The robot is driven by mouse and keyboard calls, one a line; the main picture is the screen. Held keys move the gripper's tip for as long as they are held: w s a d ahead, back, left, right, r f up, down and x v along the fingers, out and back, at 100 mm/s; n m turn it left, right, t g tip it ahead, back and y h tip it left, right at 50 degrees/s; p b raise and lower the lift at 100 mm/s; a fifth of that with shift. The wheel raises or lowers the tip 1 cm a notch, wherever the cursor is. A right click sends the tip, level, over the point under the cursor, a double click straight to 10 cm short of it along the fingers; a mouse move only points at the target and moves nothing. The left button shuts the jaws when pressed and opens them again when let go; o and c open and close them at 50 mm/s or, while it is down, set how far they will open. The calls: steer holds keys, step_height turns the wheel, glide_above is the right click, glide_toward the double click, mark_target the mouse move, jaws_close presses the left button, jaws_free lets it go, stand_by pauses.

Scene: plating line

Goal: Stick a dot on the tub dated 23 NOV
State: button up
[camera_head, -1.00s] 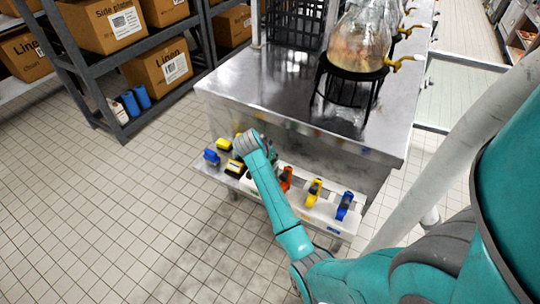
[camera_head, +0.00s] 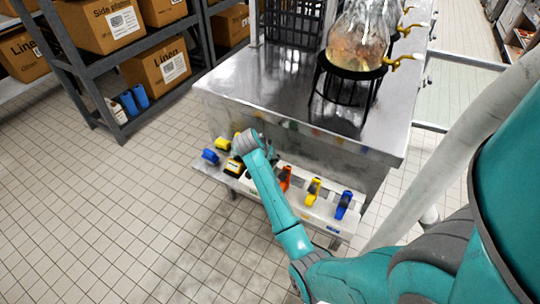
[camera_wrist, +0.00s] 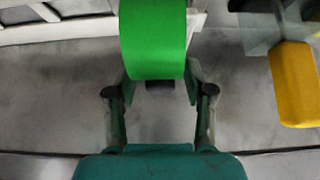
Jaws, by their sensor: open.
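A bright green rounded thing (camera_wrist: 153,40), perhaps a dot dispenser, fills the top middle of the wrist view. My gripper (camera_wrist: 158,90) is open, its two fingers on either side of the green thing's lower end, with no visible grip on it. Red (camera_head: 286,178), yellow (camera_head: 314,190) and blue (camera_head: 344,205) dispensers stand in a row along the shelf. No tub dated 23 NOV can be made out.
A yellow thing (camera_wrist: 294,84) stands to the right in the wrist view. Blue (camera_head: 210,156) and yellow (camera_head: 222,144) items and a yellow-and-black one (camera_head: 234,167) lie at the shelf's left end. The steel counter (camera_head: 270,95) rises behind. Boxes sit on a rack at left.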

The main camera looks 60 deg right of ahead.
steer(key=v, duration=1.1)
steer(key=shift+a+r, duration=0.2)
steer(key=shift+r, duration=0.1)
stand_by(0.3)
